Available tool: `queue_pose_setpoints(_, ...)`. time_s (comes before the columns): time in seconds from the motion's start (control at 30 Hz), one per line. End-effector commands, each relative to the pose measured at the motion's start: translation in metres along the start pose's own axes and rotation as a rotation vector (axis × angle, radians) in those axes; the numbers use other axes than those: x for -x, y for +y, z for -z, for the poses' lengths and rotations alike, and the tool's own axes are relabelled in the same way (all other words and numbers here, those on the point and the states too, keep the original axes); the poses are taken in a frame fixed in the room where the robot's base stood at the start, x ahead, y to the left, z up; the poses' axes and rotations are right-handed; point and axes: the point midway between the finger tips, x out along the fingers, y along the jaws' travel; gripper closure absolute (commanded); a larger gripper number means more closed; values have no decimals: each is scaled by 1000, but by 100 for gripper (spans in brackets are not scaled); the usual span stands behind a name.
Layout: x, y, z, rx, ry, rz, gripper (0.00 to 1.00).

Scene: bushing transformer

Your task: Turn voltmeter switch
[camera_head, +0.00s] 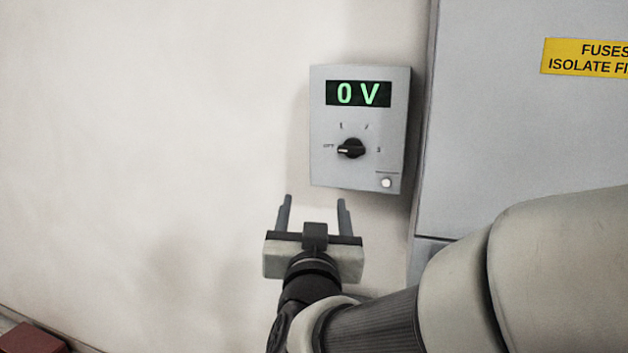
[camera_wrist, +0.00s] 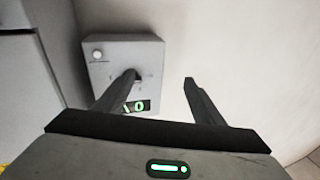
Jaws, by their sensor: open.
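The grey voltmeter box (camera_head: 360,113) is fixed to the pale wall and its green display (camera_head: 358,93) reads 0 V. Its black rotary switch (camera_head: 351,148) lies about level, its pale mark towards OFF at the left. My gripper (camera_head: 314,201) is open and empty, below and left of the switch and apart from it. In the wrist view the voltmeter box (camera_wrist: 112,62) appears upside down, beyond my left-hand finger. That finger partly hides the display and most of the switch. My gripper (camera_wrist: 160,78) has its other finger over bare wall.
A small pale button (camera_head: 387,183) sits at the box's lower right. A large grey cabinet (camera_head: 520,130) with a yellow fuse label (camera_head: 588,58) stands close to the right. The wall (camera_head: 150,130) left of the box is clear.

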Motion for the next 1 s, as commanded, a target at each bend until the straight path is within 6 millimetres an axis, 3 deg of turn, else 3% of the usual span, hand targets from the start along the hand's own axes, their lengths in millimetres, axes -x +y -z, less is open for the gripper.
queue_pose_setpoints(0.03, 6, 1, -14, 23, 53, -41, 38)
queue_pose_setpoints(0.3, 38, 20, -6, 134, 274, -237, 38)
queue_pose_setpoints(0.43, 38, 23, 1, 149, 299, -261, 38)
queue_pose_setpoints(0.67, 5, 32, 13, 146, 300, -264, 38)
queue_pose_setpoints(1.0, -64, 50, 36, 146, 301, -262, 38)
